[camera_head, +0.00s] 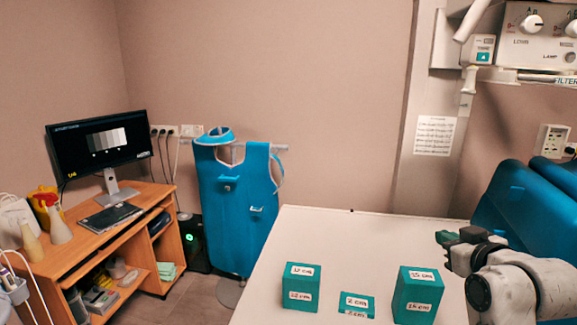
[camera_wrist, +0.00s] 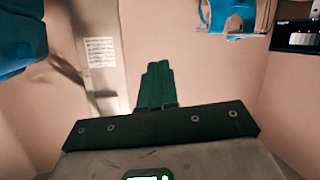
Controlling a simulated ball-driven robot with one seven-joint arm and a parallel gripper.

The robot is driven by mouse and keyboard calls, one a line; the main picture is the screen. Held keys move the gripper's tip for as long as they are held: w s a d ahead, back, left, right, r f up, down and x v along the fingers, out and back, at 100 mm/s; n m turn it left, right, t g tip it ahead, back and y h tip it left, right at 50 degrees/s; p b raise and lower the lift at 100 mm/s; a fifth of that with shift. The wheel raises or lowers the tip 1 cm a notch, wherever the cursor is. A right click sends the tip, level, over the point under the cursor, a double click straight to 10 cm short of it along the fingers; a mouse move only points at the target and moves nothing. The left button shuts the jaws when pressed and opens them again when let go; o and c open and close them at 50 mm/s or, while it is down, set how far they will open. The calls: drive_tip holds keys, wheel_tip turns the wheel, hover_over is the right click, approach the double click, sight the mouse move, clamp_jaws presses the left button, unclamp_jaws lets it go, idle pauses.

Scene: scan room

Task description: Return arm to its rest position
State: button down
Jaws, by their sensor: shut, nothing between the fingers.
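My arm reaches in from the lower right in the head view, above the right side of the white table (camera_head: 345,228). My gripper (camera_head: 441,237) has green fingers pointing left, and it holds nothing. In the wrist view the two green fingers of my gripper (camera_wrist: 155,75) lie side by side, shut. The gripper is above and to the right of the largest green block (camera_head: 416,296) and appears apart from it.
A medium green block (camera_head: 301,286) and a small one (camera_head: 356,305) stand on the table. A desk with a monitor (camera_head: 98,138) is at left, a blue apron (camera_head: 235,205) hangs behind. Machine controls (camera_head: 540,30) hang upper right.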

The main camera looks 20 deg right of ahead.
drive_tip(key=s+a+f+g+y, duration=0.25)
drive_tip(key=s+a+f, duration=0.25)
drive_tip(key=a+f, duration=0.5)
drive_tip(key=s+a+f+g+y, duration=0.1)
drive_tip(key=s+a+f+g, duration=0.4)
drive_tip(key=f, duration=0.8)
drive_tip(key=s+a+f+g, duration=0.2)
drive_tip(key=s+f, duration=0.3)
drive_tip(key=s, duration=0.4)
drive_tip(key=s+a+f+n+g, duration=0.1)
drive_tip(key=s+a+f+g, duration=0.2)
drive_tip(key=s, duration=0.7)
drive_tip(key=shift+a+f+y, duration=0.35)
drive_tip(key=shift+a+f, duration=0.2)
drive_tip(key=shift+f, duration=0.4)
drive_tip(key=c, duration=1.8)
unclamp_jaws()
